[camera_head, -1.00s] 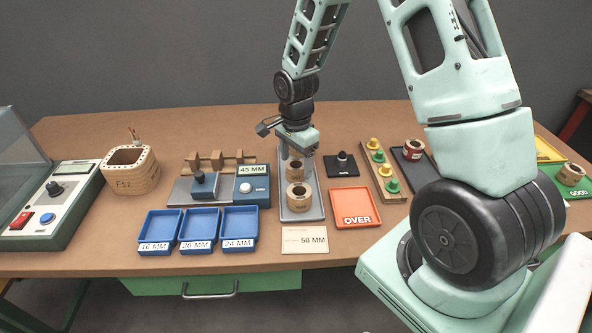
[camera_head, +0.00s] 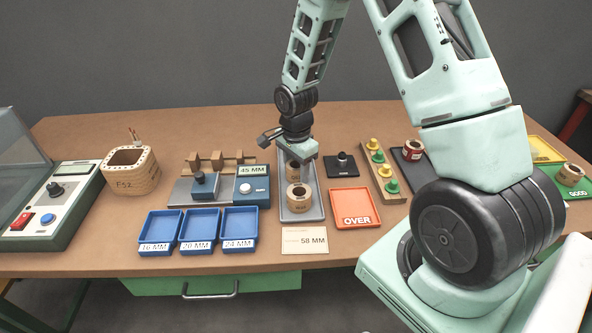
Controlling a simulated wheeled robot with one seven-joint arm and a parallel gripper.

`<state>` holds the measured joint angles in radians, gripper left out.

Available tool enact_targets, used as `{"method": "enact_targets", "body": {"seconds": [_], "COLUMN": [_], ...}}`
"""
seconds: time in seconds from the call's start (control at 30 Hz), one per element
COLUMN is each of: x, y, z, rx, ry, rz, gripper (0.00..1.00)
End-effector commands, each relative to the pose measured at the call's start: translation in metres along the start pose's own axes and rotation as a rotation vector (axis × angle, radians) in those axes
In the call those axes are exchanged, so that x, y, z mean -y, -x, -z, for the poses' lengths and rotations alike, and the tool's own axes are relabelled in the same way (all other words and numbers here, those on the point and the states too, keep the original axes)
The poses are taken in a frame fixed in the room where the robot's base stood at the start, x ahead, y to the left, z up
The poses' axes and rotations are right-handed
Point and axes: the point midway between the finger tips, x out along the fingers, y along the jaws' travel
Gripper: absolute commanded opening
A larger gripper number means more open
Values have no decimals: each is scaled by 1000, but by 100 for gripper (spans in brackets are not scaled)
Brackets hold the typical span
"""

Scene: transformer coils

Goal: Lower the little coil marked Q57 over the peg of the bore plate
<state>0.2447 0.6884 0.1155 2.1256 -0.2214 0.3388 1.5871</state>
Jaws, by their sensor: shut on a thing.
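My gripper (camera_head: 294,164) is down at the back of the grey tray (camera_head: 286,215), shut on the small tan coil (camera_head: 293,173) there. The hand hides that coil's top and most of the fingers. The coil's marking is too small to read, so I cannot confirm Q57. A larger tan coil (camera_head: 299,197) stands in the same tray, just in front. A black plate with a short dark peg (camera_head: 341,166), which looks like the bore plate, lies right of the tray with nothing on its peg.
An orange OVER tray (camera_head: 355,223) and a board of green and yellow pegs (camera_head: 382,170) lie to the right. A gauge reading 45 MM (camera_head: 251,188) stands left, behind blue trays (camera_head: 200,246). A 58 MM card (camera_head: 304,252) lies in front.

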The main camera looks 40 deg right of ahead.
Motion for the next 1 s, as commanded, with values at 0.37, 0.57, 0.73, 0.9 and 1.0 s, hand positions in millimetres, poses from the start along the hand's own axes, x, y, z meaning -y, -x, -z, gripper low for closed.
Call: {"method": "enact_targets", "body": {"seconds": [0.37, 0.57, 0.73, 0.9, 1.0], "x": [1, 1, 0, -4, -9], "y": [64, 93, 106, 109, 108], "z": [0, 2, 18, 50, 70], "rx": [-2, -2, 0, 1, 1], "ry": [0, -1, -6, -10, -10], "rz": [6, 3, -3, -5, -6], "gripper": [24, 24, 24, 24, 24]}}
